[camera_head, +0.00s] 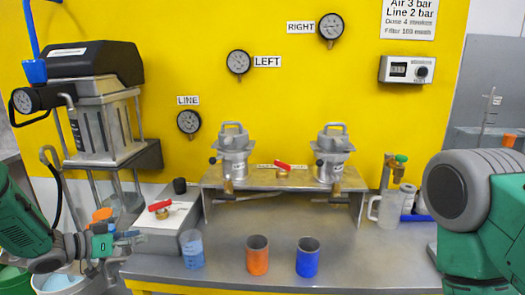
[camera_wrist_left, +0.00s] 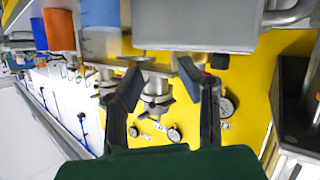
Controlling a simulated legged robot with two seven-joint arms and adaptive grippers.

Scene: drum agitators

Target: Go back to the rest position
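My left gripper (camera_head: 128,240) is at the lower left in the head view, left of the clear blue-tinted beaker (camera_head: 192,250) and in front of the grey box with a red-handled valve (camera_head: 160,209). In the left wrist view its two dark fingers (camera_wrist_left: 168,75) stand apart with nothing between them. The wrist view is turned, with the yellow panel behind the fingers. My right arm (camera_head: 475,210) shows at the right edge as a grey and green link. Its gripper is outside both views.
An orange cup (camera_head: 257,257) and a blue cup (camera_head: 307,258) stand on the steel bench (camera_head: 228,272). Two grey agitators (camera_head: 233,155) (camera_head: 332,158) sit on the raised shelf. A pump machine (camera_head: 100,110) stands at left, a clear jug (camera_head: 390,208) at right.

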